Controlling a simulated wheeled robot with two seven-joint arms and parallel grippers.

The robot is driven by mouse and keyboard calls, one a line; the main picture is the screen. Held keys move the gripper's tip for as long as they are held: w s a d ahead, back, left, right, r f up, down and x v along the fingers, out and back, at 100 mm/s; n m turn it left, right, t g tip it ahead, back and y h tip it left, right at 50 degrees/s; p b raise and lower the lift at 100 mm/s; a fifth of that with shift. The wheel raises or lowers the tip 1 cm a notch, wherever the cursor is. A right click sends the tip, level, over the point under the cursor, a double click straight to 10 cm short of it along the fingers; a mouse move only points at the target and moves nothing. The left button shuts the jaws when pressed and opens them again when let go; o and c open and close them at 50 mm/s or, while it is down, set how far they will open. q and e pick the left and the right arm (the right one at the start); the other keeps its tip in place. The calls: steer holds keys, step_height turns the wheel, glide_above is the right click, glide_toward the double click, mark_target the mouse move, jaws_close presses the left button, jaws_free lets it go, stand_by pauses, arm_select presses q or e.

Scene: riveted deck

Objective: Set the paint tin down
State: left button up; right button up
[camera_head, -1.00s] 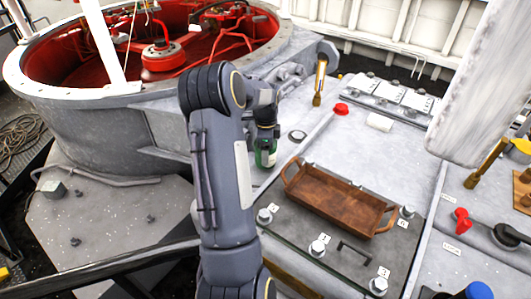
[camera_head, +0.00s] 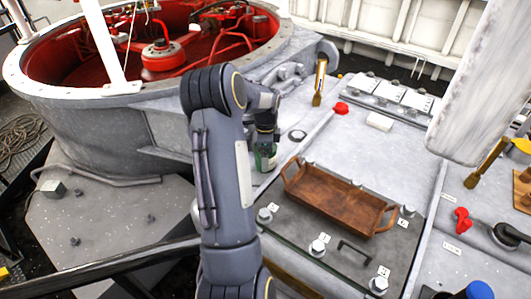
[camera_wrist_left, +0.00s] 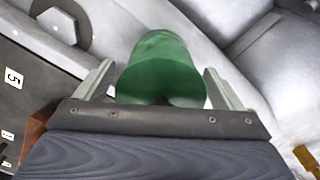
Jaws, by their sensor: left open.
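The green paint tin (camera_head: 265,160) is on the grey deck panel, left of the wooden tray, partly hidden by my left gripper in the head view. My left gripper (camera_head: 266,138) is right above it and around its upper part. In the left wrist view the green tin (camera_wrist_left: 160,72) lies between the two fingers (camera_wrist_left: 160,88), which are open. A narrow gap shows between the tin and the fingers. The tin's contact with the deck is hard to make out. My right gripper is not in view.
A wooden tray (camera_head: 298,195) with handles stands to the right of the tin. A large red-lined round well (camera_head: 60,115) rises at left. Bare panel lies beyond the tray.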

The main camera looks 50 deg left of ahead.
arm_select(q)
step_height(320, 180, up, 12)
steer(key=shift+r+p, duration=0.15)
steer(key=shift+p, duration=0.3)
stand_by(0.4)
steer(key=s+d+r+n+t+p, duration=0.1)
steer(key=d+r, duration=0.3)
steer(key=d, duration=0.3)
steer(key=s+d+r+n+t+h+p, duration=0.1)
steer(key=s+d+r+n, duration=0.15)
steer(key=d, duration=0.45)
steer(key=s+d+r+n+t+p, duration=0.1)
steer(key=d+r, duration=0.3)
steer(key=d, duration=0.3)
steer(key=s+d+f+n+t+h+p, duration=0.2)
steer(key=s+d+n, duration=0.3)
steer(key=s+d, duration=0.5)
steer(key=d, duration=0.4)
steer(key=shift+s+d+t+h, duration=0.3)
steer(key=shift+s+d+h, duration=0.1)
steer(key=shift+c, duration=0.2)
